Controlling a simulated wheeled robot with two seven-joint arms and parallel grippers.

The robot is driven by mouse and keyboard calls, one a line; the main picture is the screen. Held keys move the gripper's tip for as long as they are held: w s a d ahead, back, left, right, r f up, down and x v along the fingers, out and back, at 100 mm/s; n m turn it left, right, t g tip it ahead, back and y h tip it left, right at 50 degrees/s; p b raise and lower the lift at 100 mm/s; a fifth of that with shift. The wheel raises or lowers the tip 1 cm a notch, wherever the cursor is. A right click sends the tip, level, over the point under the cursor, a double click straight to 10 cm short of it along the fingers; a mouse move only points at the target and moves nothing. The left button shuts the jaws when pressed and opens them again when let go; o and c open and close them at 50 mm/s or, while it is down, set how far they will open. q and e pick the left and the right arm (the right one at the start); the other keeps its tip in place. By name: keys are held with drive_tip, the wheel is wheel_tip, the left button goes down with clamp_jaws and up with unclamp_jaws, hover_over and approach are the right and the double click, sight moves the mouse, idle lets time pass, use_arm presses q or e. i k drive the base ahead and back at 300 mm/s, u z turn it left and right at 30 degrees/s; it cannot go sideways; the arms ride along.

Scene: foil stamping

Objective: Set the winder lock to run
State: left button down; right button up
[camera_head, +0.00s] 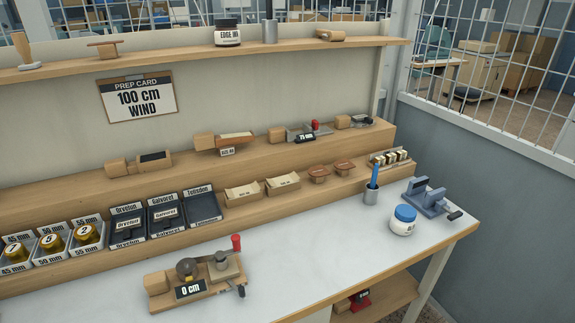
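The winder (200,278) stands on the white bench at the front, left of the picture's middle. It has a wooden base, a dark roll on top, a grey drum, an upright crank with a red knob (236,242) and a display (190,290) reading "0 cm". A small dark lever (241,290) sticks out low at its right end. I cannot tell for sure that this is the lock, nor read any lock marking. Neither of my grippers is in view, and nothing touches the winder.
A prep card (137,98) on the back panel reads "100 cm WIND". Labelled bins with gold rolls (52,242) and dark trays (163,217) line the step behind. The bench between is clear.

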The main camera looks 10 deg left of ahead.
sight(241, 291)
drive_tip(key=u, duration=0.55)
drive_tip(key=k, duration=1.3)
drive_tip(key=z, duration=0.2)
drive_tip(key=i, duration=0.65)
drive_tip(key=z, duration=0.4)
drive_tip(key=i, duration=1.05)
drive_tip(key=u, duration=0.55)
